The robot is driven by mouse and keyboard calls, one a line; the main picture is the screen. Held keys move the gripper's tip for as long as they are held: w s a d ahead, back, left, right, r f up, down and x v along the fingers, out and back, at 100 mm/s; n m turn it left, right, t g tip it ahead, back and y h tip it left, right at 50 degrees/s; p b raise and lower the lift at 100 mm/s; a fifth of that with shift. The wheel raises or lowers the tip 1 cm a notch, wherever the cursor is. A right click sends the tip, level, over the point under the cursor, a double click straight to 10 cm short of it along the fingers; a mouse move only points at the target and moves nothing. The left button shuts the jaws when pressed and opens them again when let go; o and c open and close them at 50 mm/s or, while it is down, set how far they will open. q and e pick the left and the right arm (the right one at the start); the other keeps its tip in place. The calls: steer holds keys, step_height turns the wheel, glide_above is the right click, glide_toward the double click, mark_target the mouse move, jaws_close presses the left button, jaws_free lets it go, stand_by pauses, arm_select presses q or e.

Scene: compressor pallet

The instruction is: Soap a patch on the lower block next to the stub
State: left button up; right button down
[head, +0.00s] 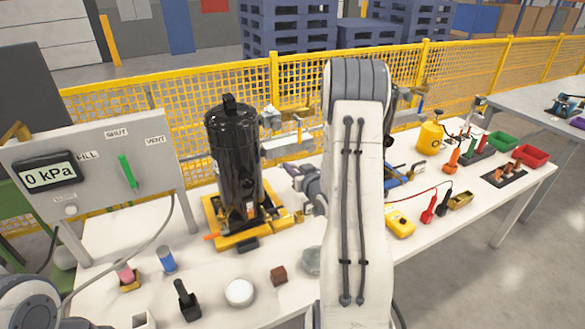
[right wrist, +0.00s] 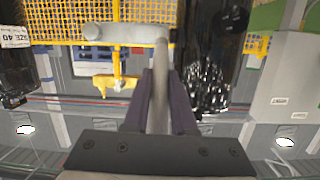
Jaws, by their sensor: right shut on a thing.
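My right gripper (head: 296,174) is just right of the black tank (head: 235,155), partly hidden by my own arm. In the right wrist view its dark purple fingers (right wrist: 161,95) are shut on a pale grey, rod-like tool (right wrist: 160,85). A pale horizontal bar (right wrist: 118,33) shows at the tool's far end; I cannot tell whether it is part of it. Grey pipework with a block (head: 271,117) stands beside the tank. I cannot pick out the lower block, the stub or any soap clearly. My left gripper is out of view.
The tank stands on a yellow base (head: 213,233). A gauge panel (head: 100,160) reading 0 kPa stands at left. A white round dish (head: 239,292), a brown block (head: 279,275) and a black-handled tool (head: 187,300) lie in front. Yellow mesh fencing (head: 180,115) runs behind the table.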

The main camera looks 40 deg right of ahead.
steer(key=shift+r+b+x, duration=0.15)
steer(key=shift+r+x, duration=0.05)
steer(key=shift+x, duration=0.85)
steer(key=shift+r+b+x, duration=0.1)
steer(key=shift+r+x, duration=0.15)
steer(key=shift+x, duration=0.75)
steer(key=shift+r+b+x, duration=0.15)
steer(key=shift+r+x, duration=0.05)
steer(key=shift+x, duration=0.85)
steer(key=shift+w+d, duration=0.1)
steer(key=shift+w, duration=0.8)
steer(key=shift+s+d, duration=0.8)
steer(key=shift+d, duration=2.55)
steer(key=shift+w+a+b, duration=0.25)
steer(key=shift+a+b, duration=0.25)
steer(key=shift+a, duration=0.65)
steer(key=shift+w+a+b, duration=0.3)
steer(key=shift+a+b, duration=0.25)
steer(key=shift+a, duration=0.55)
steer(key=shift+w+a+b, duration=0.25)
steer(key=shift+a+b, duration=0.25)
steer(key=shift+a, duration=0.65)
steer(key=shift+s, duration=0.1)
